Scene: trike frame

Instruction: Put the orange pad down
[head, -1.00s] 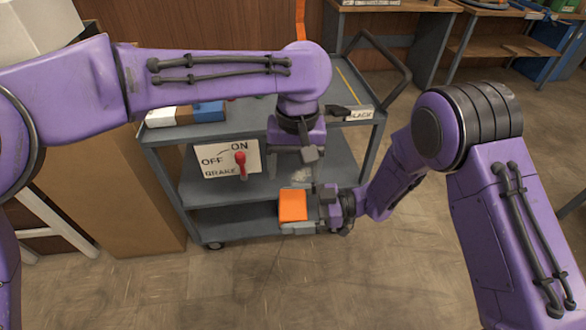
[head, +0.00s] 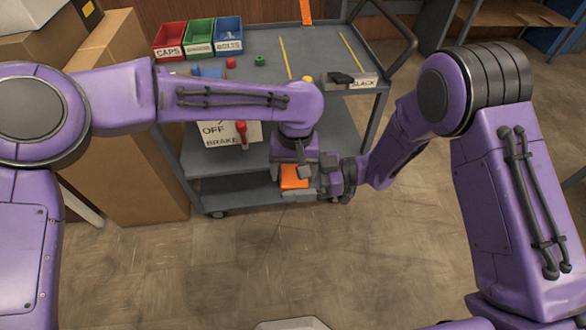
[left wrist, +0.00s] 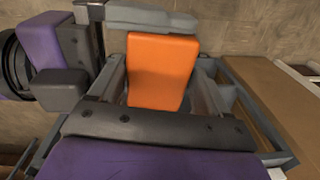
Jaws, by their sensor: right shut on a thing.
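The orange pad (head: 294,177) is a block held in the air at the front side of the grey cart. My right gripper (head: 318,181) comes in from the right and is shut on the pad. My left gripper (head: 298,170) points down right above the pad and hides part of it in the head view. In the left wrist view the pad (left wrist: 162,70) shows between the two spread left fingers, with small gaps at its sides. I cannot tell how deep it sits between them. A grey right finger (left wrist: 140,17) lies along the pad's far edge.
The grey cart (head: 340,122) has a top shelf with red (head: 170,38), green (head: 199,37) and blue (head: 229,36) bins. A black block (head: 341,78) lies by a label at its right. A brake sign with a red lever (head: 241,130) faces me. Cardboard boxes (head: 125,150) stand left. Floor in front is clear.

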